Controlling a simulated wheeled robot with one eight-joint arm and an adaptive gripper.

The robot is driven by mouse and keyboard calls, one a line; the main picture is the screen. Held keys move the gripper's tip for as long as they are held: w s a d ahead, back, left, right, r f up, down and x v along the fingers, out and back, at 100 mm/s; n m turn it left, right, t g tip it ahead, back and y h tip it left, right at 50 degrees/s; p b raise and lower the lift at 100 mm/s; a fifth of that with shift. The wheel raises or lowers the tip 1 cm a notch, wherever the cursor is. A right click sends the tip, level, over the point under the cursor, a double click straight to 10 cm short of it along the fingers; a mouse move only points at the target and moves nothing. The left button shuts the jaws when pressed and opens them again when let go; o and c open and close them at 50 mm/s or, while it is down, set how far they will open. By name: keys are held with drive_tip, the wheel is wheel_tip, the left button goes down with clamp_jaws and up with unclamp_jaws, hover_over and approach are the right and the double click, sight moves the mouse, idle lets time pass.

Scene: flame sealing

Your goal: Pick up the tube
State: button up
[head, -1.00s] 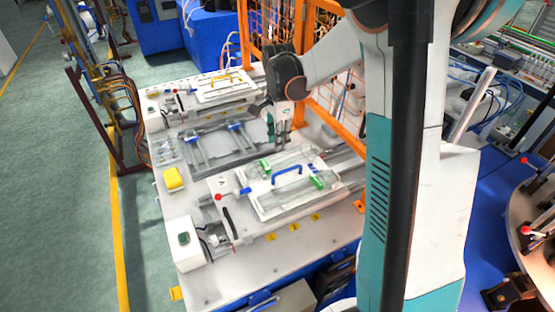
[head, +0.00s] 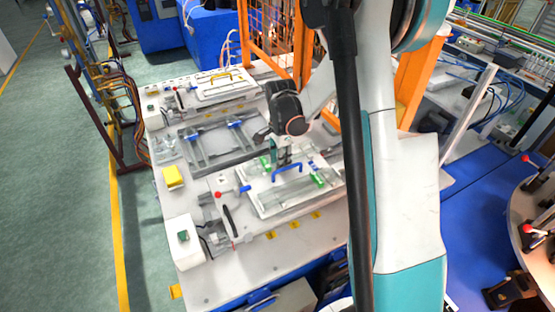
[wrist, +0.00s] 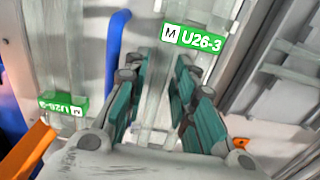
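My gripper (head: 284,161) hangs low over the front fixture, by its blue handle (head: 287,169). In the wrist view my gripper (wrist: 157,72) has its teal fingers apart, so it is open. A clear, see-through strip (wrist: 156,92) runs lengthwise between the fingers and looks like the tube; its edges are hard to make out, and no finger clearly presses on it. Green U26-3 labels show at the upper right (wrist: 194,37) and left (wrist: 63,107). In the head view the tube cannot be told apart from the clear cover.
The blue handle (wrist: 116,60) stands close to the left finger. A second fixture with a yellow handle (head: 224,76) is at the back, with a grey rail frame (head: 205,140) between. A yellow block (head: 173,177) and a switch box (head: 184,241) are at left.

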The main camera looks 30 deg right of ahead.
clamp_jaws()
